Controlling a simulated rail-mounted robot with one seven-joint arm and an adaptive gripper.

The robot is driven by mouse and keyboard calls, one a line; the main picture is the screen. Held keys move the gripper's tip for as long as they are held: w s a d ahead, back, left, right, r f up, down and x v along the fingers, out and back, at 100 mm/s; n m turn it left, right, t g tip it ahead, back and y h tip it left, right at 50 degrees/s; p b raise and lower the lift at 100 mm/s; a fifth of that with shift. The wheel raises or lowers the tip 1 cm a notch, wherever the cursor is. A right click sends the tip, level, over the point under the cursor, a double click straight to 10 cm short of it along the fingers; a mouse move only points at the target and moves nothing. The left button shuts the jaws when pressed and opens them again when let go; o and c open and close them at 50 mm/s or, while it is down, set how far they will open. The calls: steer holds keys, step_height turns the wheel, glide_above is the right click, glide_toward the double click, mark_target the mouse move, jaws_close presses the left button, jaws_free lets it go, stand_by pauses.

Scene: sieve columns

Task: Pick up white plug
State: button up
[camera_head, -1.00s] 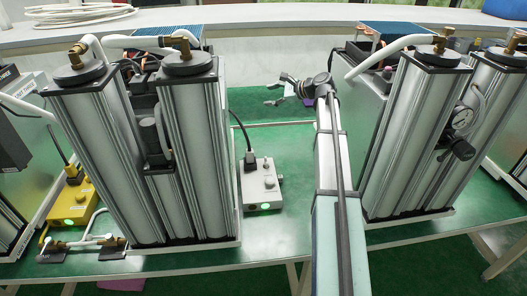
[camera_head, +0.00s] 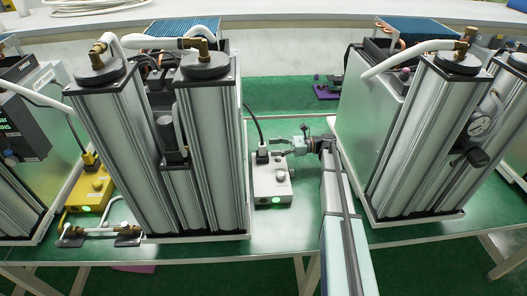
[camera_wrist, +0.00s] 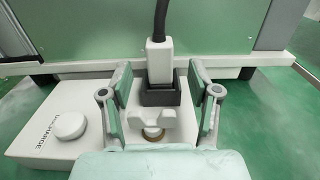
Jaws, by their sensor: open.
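The white plug (camera_wrist: 159,55) stands upright in a dark square socket (camera_wrist: 160,90) on a white box (camera_wrist: 55,133), with a black cable running up from its top. In the head view the plug (camera_head: 262,152) is small, at the back of the white box (camera_head: 272,186). My gripper (camera_wrist: 159,78) is open, its two fingers spread left and right of the socket and the lower plug, with a gap on each side. In the head view my gripper (camera_head: 280,147) is just right of the plug. Nothing is held.
A round white knob (camera_wrist: 69,126) and a wing-shaped white knob (camera_wrist: 152,116) sit on the box. Tall metal columns (camera_head: 215,150) stand close left of it, and more columns (camera_head: 420,140) stand to the right.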

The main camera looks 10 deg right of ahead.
mark_target(262, 148)
steer(key=shift+w+a+f+p, duration=0.15)
steer(key=shift+a+p, duration=0.4)
steer(key=shift+a, duration=0.8)
steer(key=shift+w+a+r+p, duration=0.15)
steer(key=shift+a+p, duration=0.4)
steer(key=shift+a, duration=0.75)
steer(key=shift+f, duration=0.1)
jaws_close()
